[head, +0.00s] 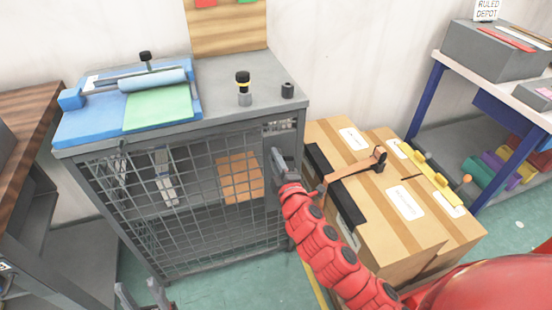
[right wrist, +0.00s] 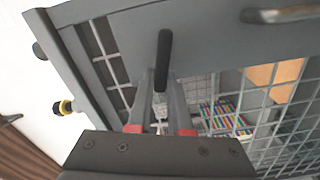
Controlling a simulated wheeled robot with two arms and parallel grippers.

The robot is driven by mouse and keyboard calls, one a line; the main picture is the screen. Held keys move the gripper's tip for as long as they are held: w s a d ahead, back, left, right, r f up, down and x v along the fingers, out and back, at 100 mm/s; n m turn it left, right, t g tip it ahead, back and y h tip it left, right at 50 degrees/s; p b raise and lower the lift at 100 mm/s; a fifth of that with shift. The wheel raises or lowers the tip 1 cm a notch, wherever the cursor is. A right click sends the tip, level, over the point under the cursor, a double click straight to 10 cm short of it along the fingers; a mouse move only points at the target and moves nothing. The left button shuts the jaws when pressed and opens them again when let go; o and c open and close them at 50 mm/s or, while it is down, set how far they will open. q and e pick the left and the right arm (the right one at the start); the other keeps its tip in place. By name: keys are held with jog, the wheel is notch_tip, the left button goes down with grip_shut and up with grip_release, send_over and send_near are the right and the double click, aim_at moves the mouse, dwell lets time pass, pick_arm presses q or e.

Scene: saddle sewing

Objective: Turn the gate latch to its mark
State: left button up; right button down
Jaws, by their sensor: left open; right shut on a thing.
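The gate is a grey wire-mesh door (head: 190,210) on the front of a grey cabinet. My right gripper (head: 278,160) is at the gate's upper right corner, beside the cabinet's front post. In the right wrist view, its fingers (right wrist: 162,95) are shut on a dark bar-like latch handle (right wrist: 164,50) against the grey frame. In the head view the gripper hides most of the latch. I cannot make out the mark. My left gripper (head: 137,290) is low at the bottom left edge of the head view, open, empty and away from the gate.
Cardboard boxes (head: 420,235) stand close on the right. A blue-legged shelf (head: 420,105) stands further right.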

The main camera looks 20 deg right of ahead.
jog(key=shift+a+f+n, duration=0.1)
jog(key=shift+f+n, duration=0.15)
jog(key=shift+n, duration=0.85)
jog(key=c, duration=0.8)
grip_release()
jog(key=shift+c, duration=0.2)
jog(key=s+p, duration=0.4)
jog(key=s, duration=1.3)
jog(key=shift+s+d+p, duration=0.25)
jog(key=shift+d+p, duration=0.05)
jog(key=shift+p, duration=0.05)
